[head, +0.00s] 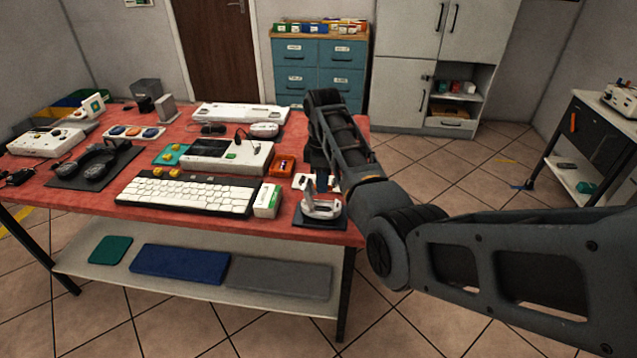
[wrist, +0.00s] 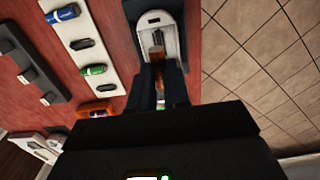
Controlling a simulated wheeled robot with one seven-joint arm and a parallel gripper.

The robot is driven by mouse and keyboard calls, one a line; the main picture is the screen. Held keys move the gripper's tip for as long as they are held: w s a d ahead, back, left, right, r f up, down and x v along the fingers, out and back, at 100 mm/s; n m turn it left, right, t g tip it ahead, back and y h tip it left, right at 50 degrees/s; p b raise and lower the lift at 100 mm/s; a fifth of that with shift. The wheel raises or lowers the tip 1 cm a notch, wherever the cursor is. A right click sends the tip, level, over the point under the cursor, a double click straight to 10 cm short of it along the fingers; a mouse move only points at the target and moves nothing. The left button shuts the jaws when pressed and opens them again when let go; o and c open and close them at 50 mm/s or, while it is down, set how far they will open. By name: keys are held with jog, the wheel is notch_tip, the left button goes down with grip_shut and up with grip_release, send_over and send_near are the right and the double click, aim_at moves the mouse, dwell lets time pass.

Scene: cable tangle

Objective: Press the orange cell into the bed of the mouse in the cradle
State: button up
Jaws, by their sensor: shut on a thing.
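The white mouse (wrist: 171,20) sits in a dark cradle (wrist: 131,42) at the top of the wrist view. In the head view the mouse (head: 322,209) and cradle (head: 308,221) are at the table's front right corner. My gripper (wrist: 160,78) is shut on the orange cell (wrist: 158,54), whose far end shows between the fingers. The cell lies over the open bed of the mouse, lined up along it. I cannot tell whether it touches the bed. In the head view my arm and fingers hide most of the cell.
A white keyboard (head: 185,195) and a green-and-white box (head: 267,200) are to the left. Open floor lies right of the table.

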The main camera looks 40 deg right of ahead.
jog(key=b, duration=0.4)
send_over(322, 209)
jog(key=shift+f, duration=2.15)
jog(key=shift+d+f+b, duration=0.1)
jog(key=shift+f+b, duration=0.25)
jog(key=shift+f, duration=0.5)
jog(key=shift+p, duration=0.55)
jog(key=shift+f, duration=0.45)
jog(key=o, duration=0.5)
jog(key=shift+r, duration=0.15)
jog(key=shift+r+p, duration=1.65)
